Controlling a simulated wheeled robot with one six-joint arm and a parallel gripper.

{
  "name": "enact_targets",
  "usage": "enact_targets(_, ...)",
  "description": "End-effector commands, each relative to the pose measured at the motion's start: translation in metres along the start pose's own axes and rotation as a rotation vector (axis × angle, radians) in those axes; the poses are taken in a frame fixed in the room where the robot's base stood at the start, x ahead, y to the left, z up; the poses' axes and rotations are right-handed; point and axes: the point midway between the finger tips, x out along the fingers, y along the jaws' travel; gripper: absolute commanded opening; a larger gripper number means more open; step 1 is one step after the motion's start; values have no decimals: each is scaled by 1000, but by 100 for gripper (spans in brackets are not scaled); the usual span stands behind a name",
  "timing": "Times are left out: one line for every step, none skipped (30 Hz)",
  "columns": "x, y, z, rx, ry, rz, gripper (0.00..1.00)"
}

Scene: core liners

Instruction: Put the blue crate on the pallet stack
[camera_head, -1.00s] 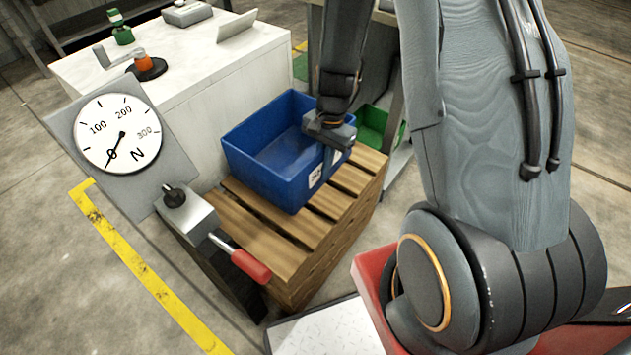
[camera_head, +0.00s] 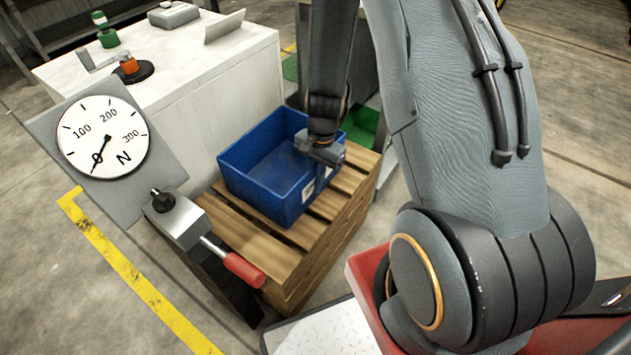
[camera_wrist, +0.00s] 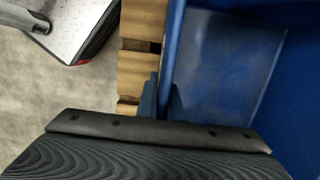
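The blue crate (camera_head: 262,190) is upright and empty over the slatted wooden top of the pallet stack (camera_head: 262,245). Its base appears to meet the slats, but I cannot be sure of contact everywhere. My gripper (camera_head: 318,165) is at the crate's right-hand wall. In the wrist view my gripper's fingers (camera_wrist: 163,103) straddle the thin blue wall of the crate (camera_wrist: 171,50), one inside and one outside, close against it. The pallet slats (camera_wrist: 140,62) show just outside that wall.
A dial gauge (camera_head: 103,138) and a red-handled lever (camera_head: 243,270) stand at the pallet's left. A white cabinet (camera_head: 210,90) is behind. A green bin (camera_head: 362,125) lies behind the pallet on the right. Floor is clear beyond the yellow line (camera_head: 130,275).

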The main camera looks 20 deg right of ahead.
Motion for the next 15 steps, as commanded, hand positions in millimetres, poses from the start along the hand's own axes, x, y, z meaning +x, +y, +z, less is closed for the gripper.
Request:
enact_targets(0,0,0,0,0,0,15)
enact_targets(0,0,0,0,0,0,20)
enact_targets(0,0,0,0,0,0,25)
enact_targets(0,0,0,0,0,0,25)
enact_targets(0,0,0,0,0,0,25)
enact_targets(0,0,0,0,0,0,25)
enact_targets(0,0,0,0,0,0,25)
enact_targets(0,0,0,0,0,0,25)
enact_targets(0,0,0,0,0,0,25)
enact_targets(0,0,0,0,0,0,25)
enact_targets(0,0,0,0,0,0,25)
enact_targets(-1,0,0,0,0,0,25)
enact_targets(-3,0,0,0,1,-1,25)
enact_targets(-5,0,0,0,1,-1,25)
enact_targets(-8,-1,0,0,1,-2,25)
